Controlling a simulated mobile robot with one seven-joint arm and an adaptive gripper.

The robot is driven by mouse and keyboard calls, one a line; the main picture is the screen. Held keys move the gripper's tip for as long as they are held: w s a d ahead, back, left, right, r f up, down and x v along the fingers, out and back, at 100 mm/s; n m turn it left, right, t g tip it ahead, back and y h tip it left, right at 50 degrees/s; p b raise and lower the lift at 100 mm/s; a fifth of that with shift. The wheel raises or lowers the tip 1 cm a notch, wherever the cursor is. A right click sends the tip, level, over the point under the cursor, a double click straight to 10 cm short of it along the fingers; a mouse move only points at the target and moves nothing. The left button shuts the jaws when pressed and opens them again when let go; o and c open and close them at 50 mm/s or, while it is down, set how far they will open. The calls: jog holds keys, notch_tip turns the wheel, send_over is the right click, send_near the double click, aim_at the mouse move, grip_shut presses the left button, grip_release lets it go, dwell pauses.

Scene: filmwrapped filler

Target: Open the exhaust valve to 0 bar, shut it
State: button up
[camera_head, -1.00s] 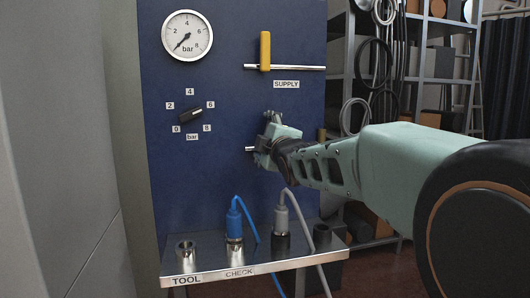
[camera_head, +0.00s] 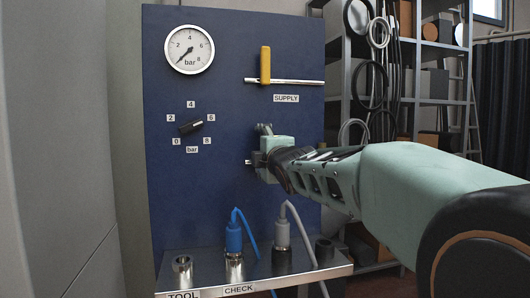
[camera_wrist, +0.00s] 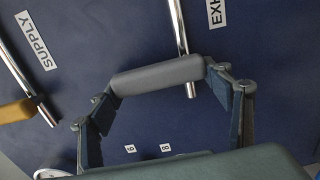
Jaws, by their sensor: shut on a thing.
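The exhaust valve's grey handle (camera_wrist: 158,75) lies across its metal pipe (camera_wrist: 178,25), roughly at right angles to it, in the wrist view. My gripper (camera_wrist: 160,82) is shut on this handle, one finger at each end. A partly cut-off "EXH" label (camera_wrist: 215,12) is beside the pipe. In the head view my gripper (camera_head: 265,145) is against the blue panel and hides the handle; a short pipe end (camera_head: 249,162) shows at its left. The pressure gauge (camera_head: 189,50) at the upper left has its needle at lower left, about 0 bar.
The yellow supply lever (camera_head: 265,65) stands upright across its horizontal pipe (camera_head: 300,82), above my gripper. A black selector knob (camera_head: 190,127) is at the left. Below, a metal shelf (camera_head: 210,285) holds blue (camera_head: 233,237) and grey (camera_head: 281,235) hose connectors.

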jog(key=o, duration=1.7)
jog(key=shift+r+p, duration=0.2)
jog(key=shift+p, duration=0.3)
